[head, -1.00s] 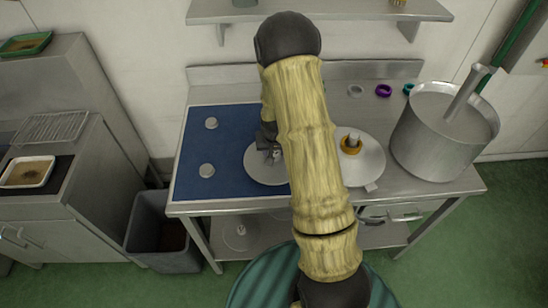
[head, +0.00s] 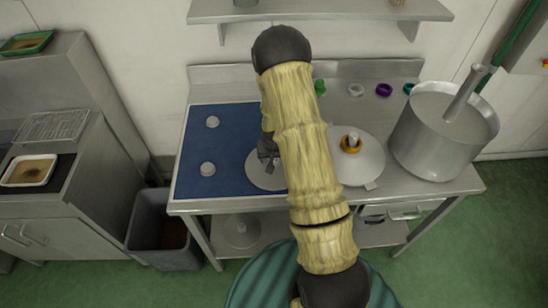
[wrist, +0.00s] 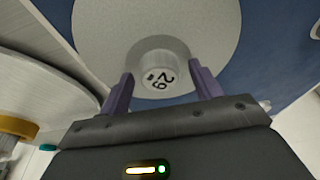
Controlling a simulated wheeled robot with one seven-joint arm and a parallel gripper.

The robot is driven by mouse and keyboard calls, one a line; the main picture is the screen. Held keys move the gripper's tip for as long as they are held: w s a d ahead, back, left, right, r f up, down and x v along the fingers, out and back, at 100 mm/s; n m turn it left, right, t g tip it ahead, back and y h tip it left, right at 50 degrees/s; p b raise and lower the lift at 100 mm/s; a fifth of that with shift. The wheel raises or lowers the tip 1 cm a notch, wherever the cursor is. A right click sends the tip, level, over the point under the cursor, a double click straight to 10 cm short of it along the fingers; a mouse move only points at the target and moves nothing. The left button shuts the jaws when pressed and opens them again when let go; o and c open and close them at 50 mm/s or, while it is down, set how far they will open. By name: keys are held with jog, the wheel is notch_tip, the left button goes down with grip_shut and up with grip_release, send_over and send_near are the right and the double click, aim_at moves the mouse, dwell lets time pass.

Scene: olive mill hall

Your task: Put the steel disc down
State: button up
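The steel disc (head: 258,178) lies flat at the right part of the blue mat (head: 228,145), partly hidden behind my arm in the head view. Its round knob, marked with digits, shows in the wrist view (wrist: 162,66). My gripper (head: 268,163) is at the disc's knob. In the wrist view its two fingers (wrist: 164,90) stand apart on either side of the knob, with a gap visible at each side, so it is open and holds nothing.
Two small pale round pieces (head: 212,122) (head: 208,169) sit on the mat's left. To the right are another disc (head: 368,165) with a yellow-ringed knob and a large pot (head: 420,150). A shelf (head: 320,12) hangs above.

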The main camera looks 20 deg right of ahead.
jog(key=b+v, duration=0.2)
jog(key=v, duration=1)
jog(key=shift+r, duration=0.2)
dwell(0.5)
jog(key=s+a+r+n, duration=0.1)
jog(key=s+a+r, duration=0.1)
jog(key=s, duration=0.3)
jog(key=s+a+r+n, duration=0.1)
jog(key=s+a+r, duration=0.2)
jog(key=s+r, duration=0.1)
jog(key=s+a+r+n+y, duration=0.1)
jog(key=s+a+r, duration=0.1)
jog(key=s, duration=0.5)
jog(key=shift+a+r+n, duration=0.3)
jog(key=shift+a+r, duration=0.05)
jog(key=shift+r, duration=0.35)
